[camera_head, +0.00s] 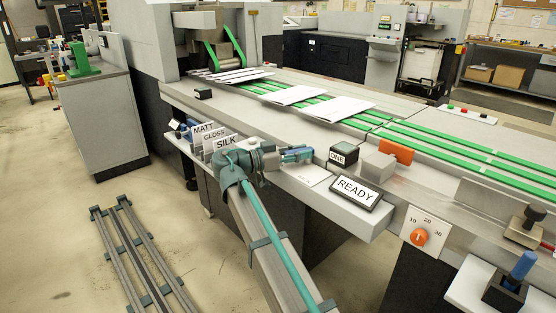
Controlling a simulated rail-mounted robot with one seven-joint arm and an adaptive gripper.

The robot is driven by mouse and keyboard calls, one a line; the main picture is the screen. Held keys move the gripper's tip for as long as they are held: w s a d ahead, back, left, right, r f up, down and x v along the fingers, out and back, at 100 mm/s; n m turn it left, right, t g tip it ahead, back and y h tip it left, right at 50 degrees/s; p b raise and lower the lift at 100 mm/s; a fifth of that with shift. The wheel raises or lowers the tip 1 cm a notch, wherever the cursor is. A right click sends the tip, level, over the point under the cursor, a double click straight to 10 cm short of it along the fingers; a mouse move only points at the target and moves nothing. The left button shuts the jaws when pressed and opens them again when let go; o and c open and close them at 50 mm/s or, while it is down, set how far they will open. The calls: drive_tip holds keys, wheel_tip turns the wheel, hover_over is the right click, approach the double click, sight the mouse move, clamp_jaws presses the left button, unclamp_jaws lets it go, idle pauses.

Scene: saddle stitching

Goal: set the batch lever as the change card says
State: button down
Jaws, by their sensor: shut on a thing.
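My gripper (296,154) points right above the front ledge, beside the SILK card. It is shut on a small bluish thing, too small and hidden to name. An orange round knob (419,237) sits on a white plate marked 10, 20 and 30 on the machine's front; its exact setting is unclear. A blue-handled lever (521,266) stands in a dark base at bottom right. I cannot tell which control is the batch lever. A white card (313,176) lies on the ledge, its print unreadable. My gripper is well left of both controls.
Upright cards MATT (203,128), GLOSS (213,135) and SILK (226,143) stand left of my wrist. A ONE block (343,155), a grey block with an orange tab (397,150) and a READY sign (355,191) stand to the right. White sheets (295,95) lie on green belts.

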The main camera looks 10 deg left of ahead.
idle(0.3)
drive_tip(key=c, duration=0.9)
unclamp_jaws()
drive_tip(key=shift+a, duration=0.15)
drive_tip(key=v, duration=1.1)
drive_tip(key=shift+s+a, duration=0.1)
drive_tip(key=shift+a, duration=0.3)
drive_tip(key=shift+c, duration=0.4)
